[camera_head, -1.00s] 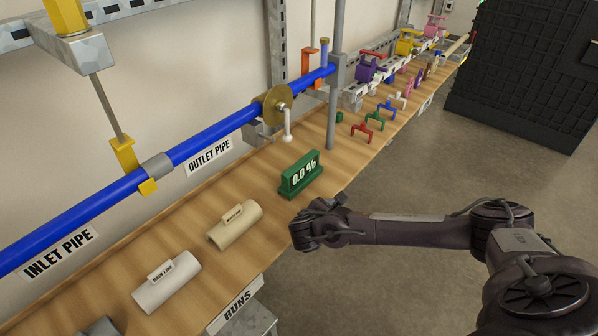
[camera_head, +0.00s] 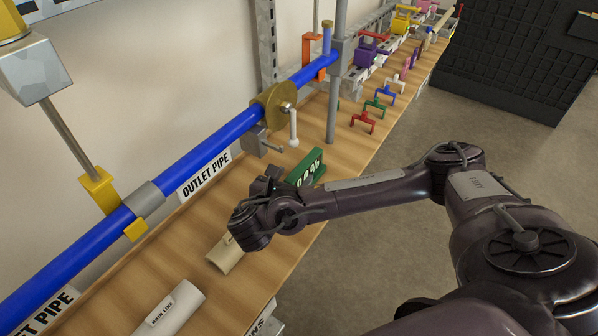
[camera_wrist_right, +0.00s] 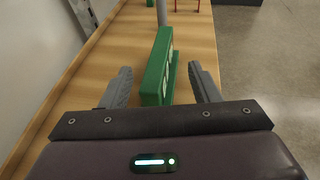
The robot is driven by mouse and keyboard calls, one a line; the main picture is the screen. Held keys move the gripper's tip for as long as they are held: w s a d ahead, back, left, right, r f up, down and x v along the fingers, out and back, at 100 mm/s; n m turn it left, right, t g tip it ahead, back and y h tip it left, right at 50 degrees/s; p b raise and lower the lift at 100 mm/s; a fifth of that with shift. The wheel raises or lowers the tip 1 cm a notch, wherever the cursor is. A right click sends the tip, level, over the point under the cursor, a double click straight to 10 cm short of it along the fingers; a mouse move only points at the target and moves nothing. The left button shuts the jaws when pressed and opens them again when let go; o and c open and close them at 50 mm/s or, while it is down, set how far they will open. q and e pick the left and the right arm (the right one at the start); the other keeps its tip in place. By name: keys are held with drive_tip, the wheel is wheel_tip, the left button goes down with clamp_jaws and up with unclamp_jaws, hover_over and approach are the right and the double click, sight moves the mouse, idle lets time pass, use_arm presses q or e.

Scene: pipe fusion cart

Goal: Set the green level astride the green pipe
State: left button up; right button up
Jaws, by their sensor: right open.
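The green level (camera_head: 308,167) stands upright on the wooden bench, its percent display partly hidden by my right arm in the head view. In the right wrist view the green level (camera_wrist_right: 157,70) stands between the two grey fingers of my right gripper (camera_wrist_right: 160,78). The fingers are spread, with a gap on each side of the level. In the head view my right gripper (camera_head: 268,180) is beside the level and mostly hidden by its wrist. I cannot make out a green pipe in these views. My left gripper is not in view.
A blue pipe (camera_head: 207,152) runs along the wall above the bench, with a brass flange (camera_head: 272,106) and a grey post (camera_head: 334,95). A beige half-shell (camera_head: 225,255) and a white one (camera_head: 170,308) lie nearby. Small red (camera_head: 363,122) and green (camera_head: 375,107) clamps stand farther back.

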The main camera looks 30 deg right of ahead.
sight(302, 167)
drive_tip(key=shift+d+f+b, duration=0.35)
drive_tip(key=shift+f, duration=0.05)
drive_tip(key=shift+w+d, duration=0.1)
drive_tip(key=shift+d, duration=0.1)
drive_tip(key=shift+w+d, duration=0.35)
drive_tip(key=x, duration=0.3)
drive_tip(key=shift+w+f, duration=0.25)
drive_tip(key=shift+w, duration=0.15)
drive_tip(key=shift+w+d+f, duration=0.2)
drive_tip(key=shift+d, duration=0.15)
drive_tip(key=c, duration=1.2)
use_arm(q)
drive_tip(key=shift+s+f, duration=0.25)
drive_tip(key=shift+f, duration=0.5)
use_arm(e)
clamp_jaws()
drive_tip(key=shift+r, duration=0.1)
